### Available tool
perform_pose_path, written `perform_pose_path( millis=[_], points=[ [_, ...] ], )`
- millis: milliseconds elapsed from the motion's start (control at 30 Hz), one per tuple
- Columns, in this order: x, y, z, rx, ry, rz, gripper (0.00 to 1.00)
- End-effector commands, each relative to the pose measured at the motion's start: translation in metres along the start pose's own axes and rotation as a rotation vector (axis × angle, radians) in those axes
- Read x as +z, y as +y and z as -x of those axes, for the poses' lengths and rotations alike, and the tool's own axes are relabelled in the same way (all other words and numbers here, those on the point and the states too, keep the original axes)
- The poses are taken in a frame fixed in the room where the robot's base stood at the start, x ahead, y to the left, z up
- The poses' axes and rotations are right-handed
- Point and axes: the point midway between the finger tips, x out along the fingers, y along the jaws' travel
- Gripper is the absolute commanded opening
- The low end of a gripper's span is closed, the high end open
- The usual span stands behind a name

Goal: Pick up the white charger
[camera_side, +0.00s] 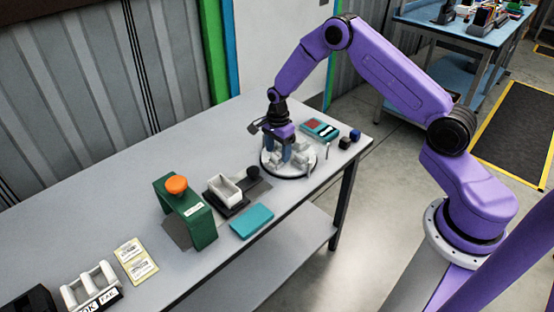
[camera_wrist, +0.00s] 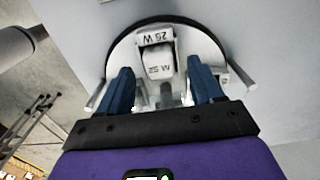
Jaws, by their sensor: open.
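A white block (camera_wrist: 157,58), apparently the white charger, carries dark printing including "25 W" in the wrist view. It sits on a round white holder with a dark rim (camera_wrist: 108,52). My gripper (camera_wrist: 160,72) is open, with one blue finger on each side of the block's near part. I cannot tell whether the fingers touch it. In the side view my gripper (camera_side: 285,152) points down over the round white holder (camera_side: 289,174) near the table's far right end. There the fingers and the holder's upright parts hide the charger.
A white open box (camera_side: 225,190) on a dark base and a teal block (camera_side: 251,221) stand left of the holder. A green stand (camera_side: 193,215) with an orange knob is farther left. A red and teal device (camera_side: 320,130) and small dark blocks lie at right.

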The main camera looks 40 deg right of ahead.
Motion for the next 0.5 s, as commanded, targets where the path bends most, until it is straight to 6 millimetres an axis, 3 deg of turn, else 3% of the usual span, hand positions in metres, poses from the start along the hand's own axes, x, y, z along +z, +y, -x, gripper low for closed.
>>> perform_pose_path(
  millis=[100, 367, 500],
  points=[
    [-0.0001, 0.0002, -0.0089, 0.001, 0.0, -0.001, 0.66],
    [0.0, 0.0, -0.0101, 0.0, 0.0, -0.001, 0.66],
    [0.0, 0.0, -0.01, 0.0, 0.0, -0.001, 0.2]
  ],
)
